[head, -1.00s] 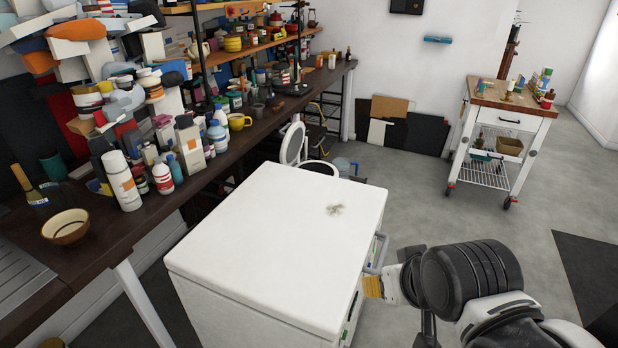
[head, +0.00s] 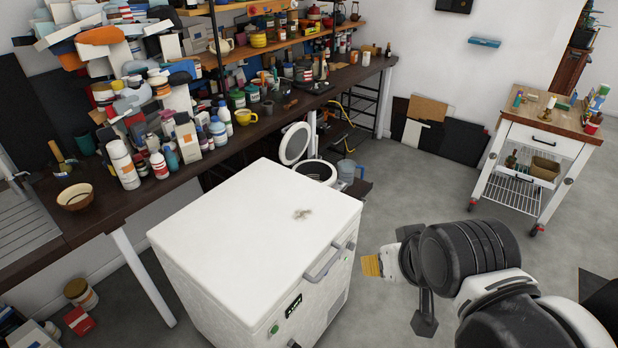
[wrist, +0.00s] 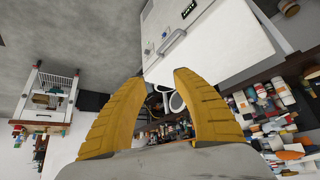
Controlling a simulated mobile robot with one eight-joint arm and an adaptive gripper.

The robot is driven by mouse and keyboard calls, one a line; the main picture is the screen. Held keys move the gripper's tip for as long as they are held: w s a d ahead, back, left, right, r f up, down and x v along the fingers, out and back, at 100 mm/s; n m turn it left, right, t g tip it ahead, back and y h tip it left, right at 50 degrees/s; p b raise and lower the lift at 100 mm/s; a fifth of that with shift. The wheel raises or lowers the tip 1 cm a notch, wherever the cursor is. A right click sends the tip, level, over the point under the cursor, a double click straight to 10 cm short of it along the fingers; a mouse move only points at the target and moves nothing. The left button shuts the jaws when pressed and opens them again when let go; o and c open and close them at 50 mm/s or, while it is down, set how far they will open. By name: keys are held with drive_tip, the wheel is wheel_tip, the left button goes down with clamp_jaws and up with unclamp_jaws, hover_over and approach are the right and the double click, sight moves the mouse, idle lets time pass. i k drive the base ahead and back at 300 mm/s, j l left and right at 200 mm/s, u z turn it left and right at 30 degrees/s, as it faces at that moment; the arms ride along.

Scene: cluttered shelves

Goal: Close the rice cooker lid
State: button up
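The rice cooker (head: 318,171) is a white round appliance standing low behind the white chest, near the dark counter's far end. Its round lid (head: 295,143) stands raised, tilted up at the left. The chest hides the lower part of the body. The raised cooker also shows small between my fingers in the wrist view (wrist: 177,102). My gripper (head: 371,265) has yellow fingers and is in the air to the right of the chest, well short of the cooker. In the wrist view its two fingers (wrist: 162,80) are spread apart with nothing held.
The white chest (head: 255,215) with a grey handle stands between me and the cooker. A dark counter (head: 225,155) crowded with bottles runs along the left. A wheeled cart (head: 545,130) stands at the right. The grey floor between chest and cart is clear.

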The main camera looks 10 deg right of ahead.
sight(295, 143)
drive_tip(key=i+l, duration=0.15)
drive_tip(key=l, duration=0.15)
drive_tip(key=i+l+u, duration=0.15)
drive_tip(key=l, duration=0.15)
drive_tip(key=i+l, duration=0.15)
drive_tip(key=l, duration=0.15)
drive_tip(key=i+l+u, duration=0.15)
drive_tip(key=l, duration=0.2)
drive_tip(key=i+l, duration=0.1)
drive_tip(key=l, duration=0.2)
drive_tip(key=i+u, duration=0.15)
drive_tip(key=i, duration=0.25)
drive_tip(key=i+l+u, duration=0.15)
drive_tip(key=i, duration=0.25)
drive_tip(key=i+l+u, duration=0.15)
drive_tip(key=i, duration=0.25)
